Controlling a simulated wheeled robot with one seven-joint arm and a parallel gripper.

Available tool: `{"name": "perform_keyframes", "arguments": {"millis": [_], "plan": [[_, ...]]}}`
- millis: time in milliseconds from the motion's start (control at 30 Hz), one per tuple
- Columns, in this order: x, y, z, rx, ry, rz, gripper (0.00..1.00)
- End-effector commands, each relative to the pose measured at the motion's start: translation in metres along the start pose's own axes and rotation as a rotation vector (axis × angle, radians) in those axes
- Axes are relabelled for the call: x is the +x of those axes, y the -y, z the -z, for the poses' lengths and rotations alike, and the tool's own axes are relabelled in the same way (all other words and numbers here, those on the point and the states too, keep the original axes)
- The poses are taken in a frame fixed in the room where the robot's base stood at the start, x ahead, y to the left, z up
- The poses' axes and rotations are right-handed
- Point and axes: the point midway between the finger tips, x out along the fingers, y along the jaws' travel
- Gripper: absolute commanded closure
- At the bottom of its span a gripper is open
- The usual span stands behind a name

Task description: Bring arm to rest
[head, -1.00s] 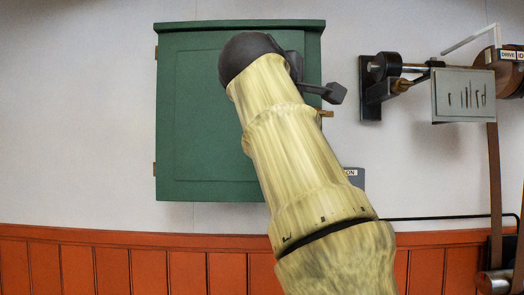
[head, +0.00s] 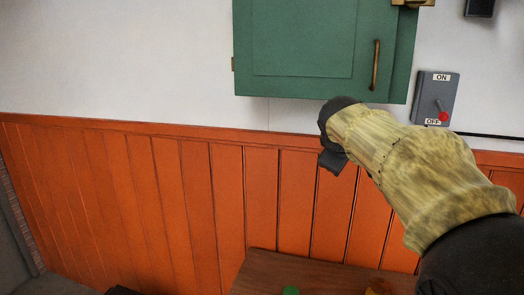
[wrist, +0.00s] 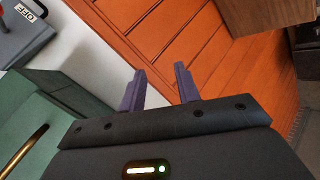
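My arm in its yellowish sleeve reaches in from the lower right in the head view, bent downward at its dark wrist. My gripper (head: 331,162) hangs just below the green cabinet (head: 300,40), in front of the orange panelling. In the wrist view the two purple fingers of my gripper (wrist: 160,70) stand apart with nothing between them. The cabinet's door is closed in the head view, with its brass handle (head: 376,65) on the right side. The cabinet also shows at the left of the wrist view (wrist: 55,92).
A grey switch box (head: 453,92) with a red-knobbed lever hangs right of the cabinet. A brown wooden top (head: 258,268) stands below, with a green item (head: 291,290) at its edge of view. The orange panelling (head: 150,190) to the left is clear.

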Motion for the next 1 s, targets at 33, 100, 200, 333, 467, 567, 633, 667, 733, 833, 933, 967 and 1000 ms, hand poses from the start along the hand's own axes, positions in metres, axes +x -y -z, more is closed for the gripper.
{"name": "perform_keyframes", "arguments": {"millis": [33,100,200,333,467,567,633,667,733,833,933,967,1000], "plan": [[0.013,0.022,-0.012,0.034,0.015,0.048,0.67],[0.027,0.052,-0.026,0.091,0.031,0.112,0.67],[0.042,0.096,-0.048,0.176,0.061,0.197,0.67],[0.055,0.153,-0.08,0.296,0.116,0.3,0.67],[0.059,0.21,-0.116,0.422,0.189,0.388,0.67],[0.056,0.253,-0.145,0.523,0.256,0.445,0.67],[0.051,0.282,-0.166,0.595,0.307,0.478,0.67],[0.049,0.293,-0.175,0.624,0.33,0.489,0.67],[0.042,0.317,-0.194,0.687,0.378,0.511,0.67],[0.033,0.34,-0.212,0.75,0.429,0.528,0.67],[0.029,0.349,-0.22,0.777,0.452,0.533,0.67],[0.029,0.35,-0.221,0.78,0.454,0.533,0.67],[0.029,0.35,-0.221,0.782,0.454,0.533,0.67]]}}
